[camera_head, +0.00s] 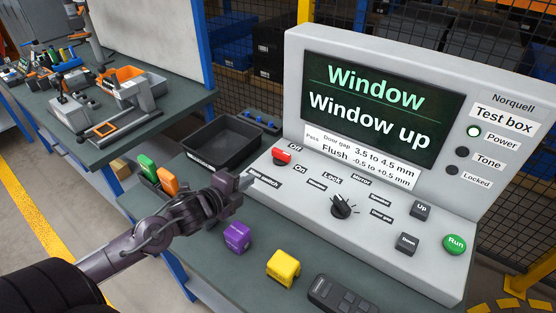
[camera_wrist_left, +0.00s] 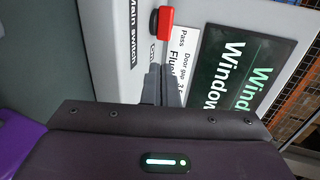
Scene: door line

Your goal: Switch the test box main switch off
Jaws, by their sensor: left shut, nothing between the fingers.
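The test box (camera_head: 395,60) is a grey console with a sloped front panel. Its screen (camera_head: 375,105) reads "Window" and "Window up", and the Power lamp (camera_head: 474,132) glows green. The red main switch (camera_head: 282,155) sits at the left of the panel, between the "Off" and "On" labels. In the left wrist view the red main switch (camera_wrist_left: 166,20) shows just beyond my fingertips. My left gripper (camera_head: 242,180) is shut and empty, just in front of the panel's left edge, below and left of the switch. I cannot tell whether it touches the panel. My right gripper is not in view.
A purple block (camera_head: 237,237) and a yellow block (camera_head: 283,268) stand on the bench in front of the box. A dark remote (camera_head: 340,296) lies at the front. A black tray (camera_head: 225,143) and green and orange tools (camera_head: 167,180) are to the left.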

